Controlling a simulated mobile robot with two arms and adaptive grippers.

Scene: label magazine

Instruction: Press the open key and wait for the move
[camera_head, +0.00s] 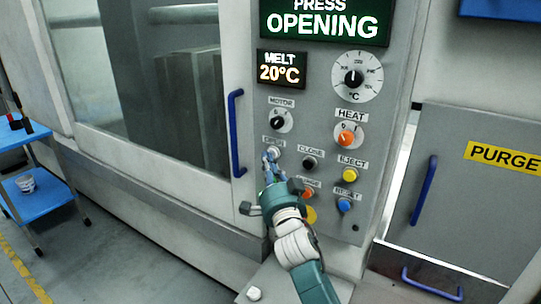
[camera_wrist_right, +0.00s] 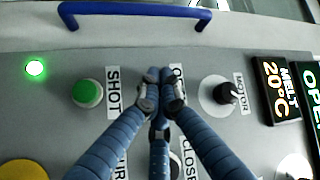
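The open key (camera_head: 276,150) is a small pale button under its OPEN label on the grey control panel, partly covered by my fingers. My right gripper (camera_head: 270,157) reaches up to it from below, its fingertips at the key. In the right wrist view the fingers of my right gripper (camera_wrist_right: 161,80) are drawn together over the partly hidden label, with nothing seen between them. The key itself is hidden there, so contact and how far it is pressed cannot be told. The upper display (camera_head: 322,22) reads PRESS OPENING. My left gripper is not in view.
The black CLOSE button (camera_head: 310,163) is just right of the key. The MOTOR knob (camera_head: 279,120) is above it. A blue door handle (camera_head: 236,133) stands close on the left. A green lamp (camera_wrist_right: 35,68) is lit. A blue cart (camera_head: 40,199) stands far left.

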